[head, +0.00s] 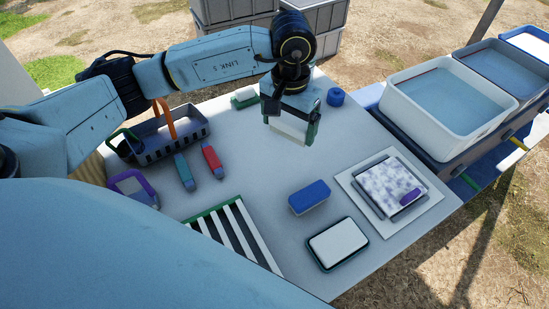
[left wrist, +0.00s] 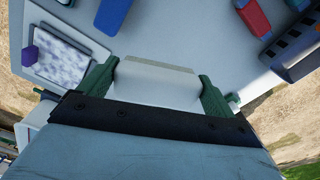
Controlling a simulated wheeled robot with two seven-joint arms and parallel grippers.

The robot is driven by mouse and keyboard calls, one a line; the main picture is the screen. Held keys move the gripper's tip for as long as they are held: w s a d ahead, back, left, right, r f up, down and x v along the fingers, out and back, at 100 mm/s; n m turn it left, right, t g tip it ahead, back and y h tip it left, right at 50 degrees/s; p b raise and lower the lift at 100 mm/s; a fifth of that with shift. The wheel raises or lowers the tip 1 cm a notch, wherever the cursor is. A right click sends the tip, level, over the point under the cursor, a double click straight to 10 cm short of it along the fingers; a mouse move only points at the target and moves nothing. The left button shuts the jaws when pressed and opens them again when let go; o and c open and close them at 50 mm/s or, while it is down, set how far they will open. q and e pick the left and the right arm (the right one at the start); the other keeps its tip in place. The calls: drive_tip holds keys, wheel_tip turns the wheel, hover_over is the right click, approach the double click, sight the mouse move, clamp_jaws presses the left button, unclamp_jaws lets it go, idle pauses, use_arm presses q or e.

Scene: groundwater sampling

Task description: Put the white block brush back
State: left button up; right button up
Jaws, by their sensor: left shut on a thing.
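My left gripper (head: 290,128) is shut on the white block brush (head: 286,133) and holds it above the far middle of the table. In the left wrist view the white block brush (left wrist: 155,84) sits between the two green fingers of the left gripper (left wrist: 157,86). The brush's underside cannot be made out. A low green and white piece (head: 243,98) lies on the table just left of the gripper; I cannot tell exactly what it is. My right gripper is not in view.
A blue block (head: 309,197), a dark tray with a white pad (head: 338,243) and a speckled panel (head: 385,186) with a purple block (head: 412,196) lie to the right. A slotted rack (head: 236,235), red tool (head: 212,160) and basket with orange handle (head: 177,145) lie left. The table middle is clear.

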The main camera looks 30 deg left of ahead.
use_arm(q)
drive_tip(key=f, duration=0.6)
drive_tip(key=a+f+b, duration=0.1)
drive_tip(key=f, duration=0.2)
drive_tip(key=shift+w+f, duration=0.15)
drive_tip(key=shift+f, duration=2.4)
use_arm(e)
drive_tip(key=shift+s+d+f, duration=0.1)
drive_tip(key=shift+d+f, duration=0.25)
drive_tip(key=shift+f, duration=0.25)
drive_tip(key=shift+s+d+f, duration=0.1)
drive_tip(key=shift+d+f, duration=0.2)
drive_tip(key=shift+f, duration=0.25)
use_arm(q)
drive_tip(key=shift+f+b, duration=0.15)
drive_tip(key=shift+b, duration=0.3)
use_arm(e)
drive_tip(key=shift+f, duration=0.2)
use_arm(q)
drive_tip(key=o, duration=0.7)
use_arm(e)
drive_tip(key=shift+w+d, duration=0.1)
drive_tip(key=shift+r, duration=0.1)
